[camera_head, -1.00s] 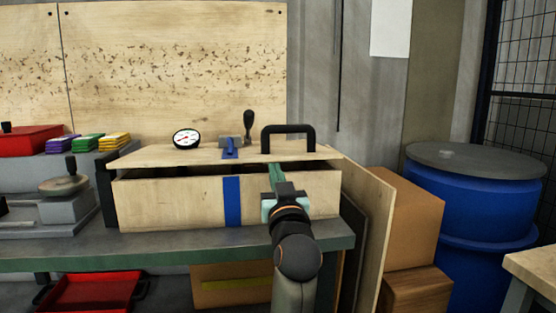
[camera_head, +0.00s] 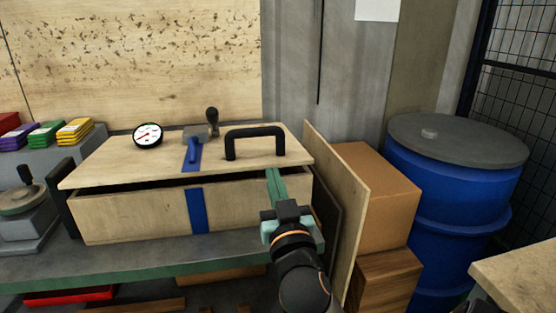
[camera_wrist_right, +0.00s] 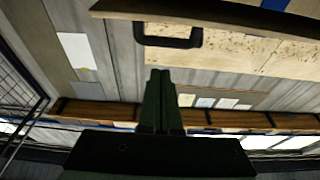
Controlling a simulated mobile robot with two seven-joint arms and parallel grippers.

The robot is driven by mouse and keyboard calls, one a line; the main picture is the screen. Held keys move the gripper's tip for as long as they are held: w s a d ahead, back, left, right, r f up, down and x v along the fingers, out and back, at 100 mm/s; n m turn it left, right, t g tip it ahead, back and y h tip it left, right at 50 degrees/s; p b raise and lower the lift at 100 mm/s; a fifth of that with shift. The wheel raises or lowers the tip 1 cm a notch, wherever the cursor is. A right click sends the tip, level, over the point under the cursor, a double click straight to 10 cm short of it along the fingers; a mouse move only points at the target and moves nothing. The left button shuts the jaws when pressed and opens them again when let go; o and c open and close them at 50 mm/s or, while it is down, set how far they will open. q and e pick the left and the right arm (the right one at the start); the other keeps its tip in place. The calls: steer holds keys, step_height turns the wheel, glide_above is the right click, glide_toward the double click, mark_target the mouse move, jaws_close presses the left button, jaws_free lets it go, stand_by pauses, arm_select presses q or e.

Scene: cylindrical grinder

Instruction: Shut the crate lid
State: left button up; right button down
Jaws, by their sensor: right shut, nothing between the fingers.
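The wooden crate (camera_head: 130,216) stands on a green-edged bench. Its plywood lid (camera_head: 105,164) lies over it, slightly raised, with a dark gap along the front. The lid carries a black handle (camera_head: 255,133), which also shows in the right wrist view (camera_wrist_right: 172,42). My right gripper (camera_head: 272,172) is shut and empty. The shut fingers show in the right wrist view (camera_wrist_right: 160,75). My left gripper is not in view.
A dial gauge (camera_head: 148,135) and a dark-handled tool (camera_head: 212,122) are at the lid's back. A plywood panel (camera_head: 337,205), cardboard box (camera_head: 378,190) and blue drum (camera_head: 450,180) stand right of the crate. Coloured packs (camera_head: 46,134) lie left.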

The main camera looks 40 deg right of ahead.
steer(key=b, duration=0.2)
step_height(320, 180, up, 2)
steer(key=r, duration=0.1)
glide_above(265, 165)
steer(key=s+a, duration=0.1)
steer(key=s, duration=0.1)
step_height(265, 165, down, 4)
steer(key=shift+w+a+f+b, duration=0.1)
steer(key=shift+w+a+b, duration=0.05)
steer(key=shift+b, duration=0.75)
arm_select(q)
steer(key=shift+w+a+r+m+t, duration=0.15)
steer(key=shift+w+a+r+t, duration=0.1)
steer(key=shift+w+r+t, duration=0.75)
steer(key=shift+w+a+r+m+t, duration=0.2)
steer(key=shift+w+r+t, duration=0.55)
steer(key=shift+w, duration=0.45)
arm_select(e)
steer(key=shift+f, duration=0.25)
